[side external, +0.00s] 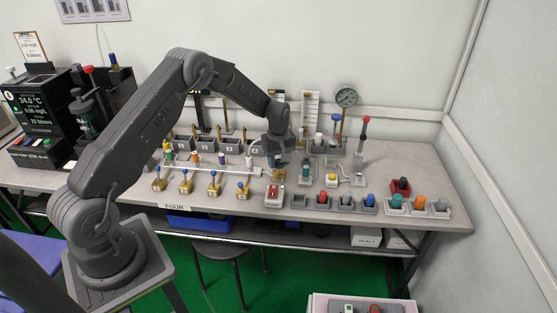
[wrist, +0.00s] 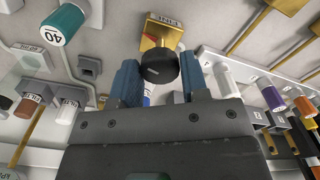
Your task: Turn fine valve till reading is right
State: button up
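The fine valve shows in the wrist view as a brass body (wrist: 163,32) marked FINE with a round black knob (wrist: 159,66). My gripper (wrist: 158,70) has its two blue fingers on either side of the knob, which fills the gap between them; they look closed on it. In the side view my gripper (side external: 280,163) is low over the bench, and the knob is hidden there. A round dial gauge (side external: 346,96) stands on a post at the back right; its reading is too small to make out.
A red tester (side external: 274,196) and several coloured vials in holders line the front edge. A red-topped lever (side external: 362,133) stands to the right. A dark display unit (side external: 38,105) is far left.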

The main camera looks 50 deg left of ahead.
aim_at(279, 161)
jog(key=o, duration=0.4)
jog(key=shift+r, duration=0.1)
notch_tip(279, 161, up, 14)
jog(key=shift+f, duration=0.15)
dwell(0.3)
